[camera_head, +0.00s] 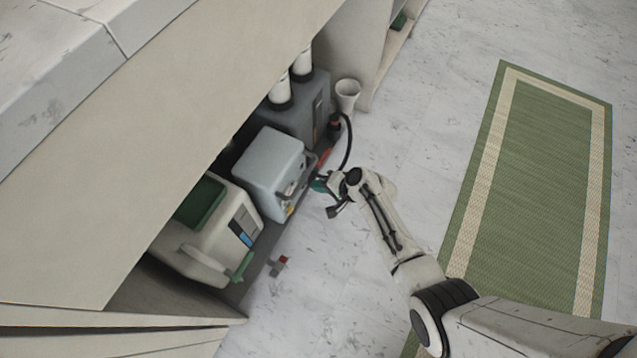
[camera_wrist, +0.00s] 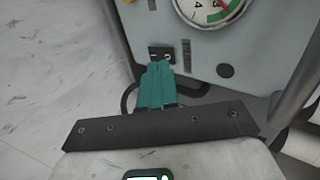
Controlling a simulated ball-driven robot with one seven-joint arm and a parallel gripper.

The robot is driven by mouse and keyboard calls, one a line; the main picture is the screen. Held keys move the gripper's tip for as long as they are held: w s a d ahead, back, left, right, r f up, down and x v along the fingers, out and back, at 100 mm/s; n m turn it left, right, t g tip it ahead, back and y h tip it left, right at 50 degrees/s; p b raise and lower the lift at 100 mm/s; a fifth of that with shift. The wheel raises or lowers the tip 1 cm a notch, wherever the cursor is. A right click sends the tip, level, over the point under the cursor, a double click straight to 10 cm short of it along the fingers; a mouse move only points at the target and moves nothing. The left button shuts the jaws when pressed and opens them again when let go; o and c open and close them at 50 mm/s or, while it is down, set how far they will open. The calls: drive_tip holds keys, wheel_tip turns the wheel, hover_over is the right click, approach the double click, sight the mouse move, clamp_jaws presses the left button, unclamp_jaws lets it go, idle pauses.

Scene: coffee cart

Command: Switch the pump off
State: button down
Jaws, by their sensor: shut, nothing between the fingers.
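A pale blue-grey unit (camera_head: 268,165), which looks like the pump, stands in the low bay under the counter. Its front panel (camera_wrist: 228,48) fills much of the wrist view. A black rocker switch (camera_wrist: 161,53) with small white marks sits on that panel, below and left of a round gauge (camera_wrist: 205,8). My gripper (camera_wrist: 157,66) has teal fingers shut together and empty, with the tips just below the switch. They partly cover its lower edge, and I cannot tell whether they touch it. In the head view my gripper (camera_head: 319,185) is at the unit's front.
A cream machine with a green top (camera_head: 215,225) stands left of the unit, and a dark grey machine (camera_head: 305,105) stands behind it. A white cup-shaped container (camera_head: 347,95) and a black hose (camera_head: 348,145) are nearby. Open floor reaches a green mat (camera_head: 535,180).

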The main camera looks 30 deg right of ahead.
drive_tip(key=w+r+p+v, duration=0.1)
drive_tip(key=p+v, duration=0.4)
drive_tip(key=v, duration=0.5)
drive_tip(key=shift+s+a+r+p, duration=0.15)
drive_tip(key=shift+a+r+p, duration=0.1)
drive_tip(key=shift+r+p, duration=0.15)
